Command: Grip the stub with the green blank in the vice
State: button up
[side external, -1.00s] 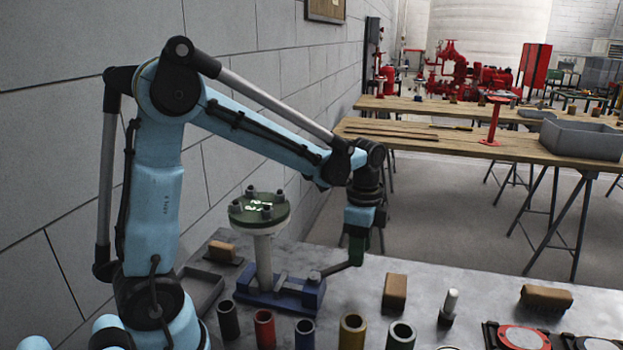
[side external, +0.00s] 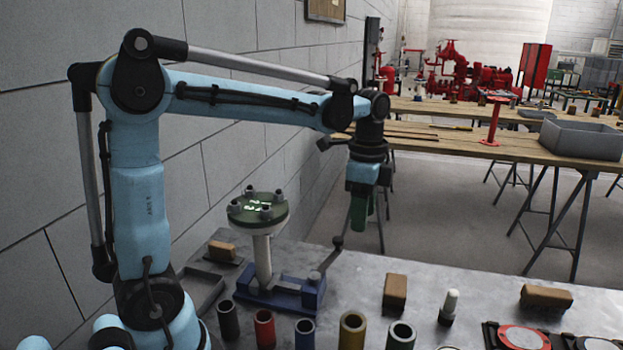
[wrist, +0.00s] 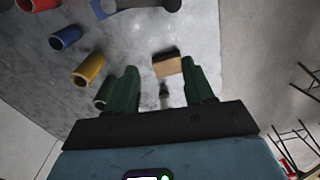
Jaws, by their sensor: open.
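The stub with the green blank stands upright at the blue vice; its round green flange (side external: 258,210) with several bolts is on top of a pale pipe (side external: 263,258). The blue vice (side external: 285,294) is on the metal table, and its handle (side external: 331,258) slants up to the right, ending in a dark knob. My gripper (side external: 358,228) is above and to the right of the vice, pointing down, apart from the handle. In the wrist view its two green fingers (wrist: 160,88) are spread and empty. Part of the vice (wrist: 135,5) shows at the top edge there.
Several coloured sleeves, including a red one (side external: 265,329) and a yellow one (side external: 352,331), stand along the table front. A brown block (side external: 395,291) and a white-topped pin (side external: 450,305) stand to the right. A grey tray (side external: 203,286) lies left of the vice.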

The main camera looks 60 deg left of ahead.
jog(key=shift+r, duration=1.85)
